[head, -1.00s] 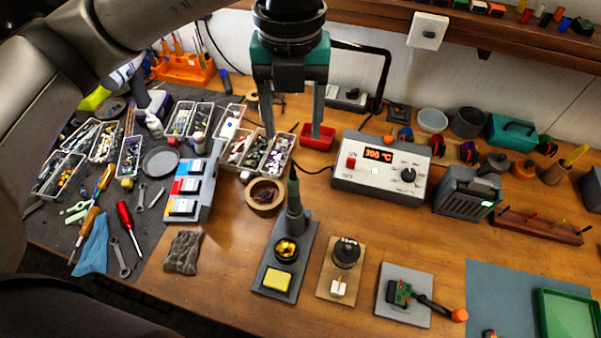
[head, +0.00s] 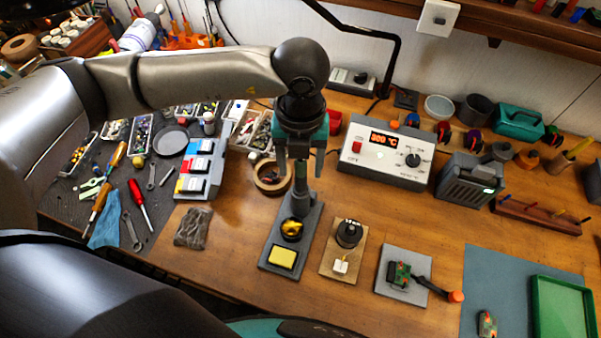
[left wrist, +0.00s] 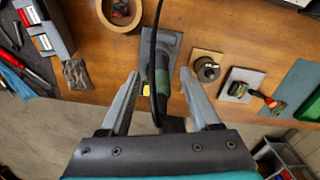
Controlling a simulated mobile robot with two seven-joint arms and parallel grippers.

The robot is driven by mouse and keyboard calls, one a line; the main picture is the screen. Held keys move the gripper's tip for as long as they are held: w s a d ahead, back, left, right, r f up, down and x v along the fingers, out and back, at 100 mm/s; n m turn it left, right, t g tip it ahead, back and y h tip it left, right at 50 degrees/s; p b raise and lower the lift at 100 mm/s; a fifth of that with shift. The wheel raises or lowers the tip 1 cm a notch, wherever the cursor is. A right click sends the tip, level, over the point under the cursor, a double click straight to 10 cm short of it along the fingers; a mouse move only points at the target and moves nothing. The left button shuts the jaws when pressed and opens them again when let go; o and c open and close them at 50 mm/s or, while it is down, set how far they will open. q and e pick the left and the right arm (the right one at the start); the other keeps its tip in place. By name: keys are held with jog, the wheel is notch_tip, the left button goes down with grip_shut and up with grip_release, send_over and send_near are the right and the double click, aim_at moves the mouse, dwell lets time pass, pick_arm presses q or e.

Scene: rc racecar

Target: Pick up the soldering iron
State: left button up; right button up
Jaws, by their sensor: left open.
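The soldering iron (left wrist: 162,78) stands in its grey holder (head: 300,205) and has a green-and-black handle with a black cable. The holder's base also carries a brass-wool cup (head: 291,229) and a yellow sponge (head: 283,257). My left gripper (head: 301,168) is open above the holder, pointing down, and hides most of the iron in the head view. In the left wrist view the handle lies between the two open fingers (left wrist: 160,80), with a visible gap on each side. My right gripper is not in view.
The soldering station (head: 382,157), reading 300 °C, is right of the gripper.

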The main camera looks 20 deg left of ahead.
pick_arm(q)
jog(key=shift+f, duration=0.5)
grip_shut()
